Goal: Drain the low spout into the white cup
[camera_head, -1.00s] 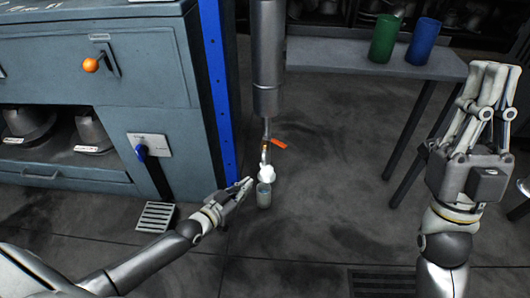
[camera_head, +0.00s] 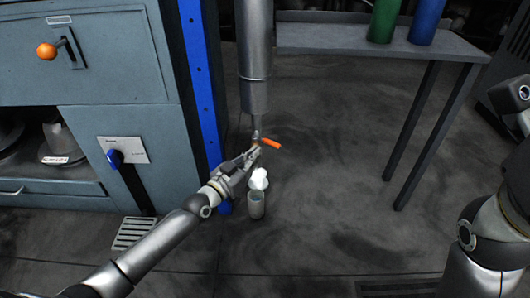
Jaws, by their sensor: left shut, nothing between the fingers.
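A grey vertical pipe (camera_head: 254,60) hangs down in the middle and narrows to a low spout. An orange lever (camera_head: 271,143) sticks out to the right near its lower end. A white rounded piece (camera_head: 259,179) shows just below; I cannot tell whether it is the spout's end or part of a cup. Right under it a pale grey cup (camera_head: 256,206) stands upright on the floor. My left gripper (camera_head: 255,158) is shut and empty, just left of and below the lever, in front of the spout's upper part. Contact with it is unclear. My right gripper is out of view.
Floor between is clear.

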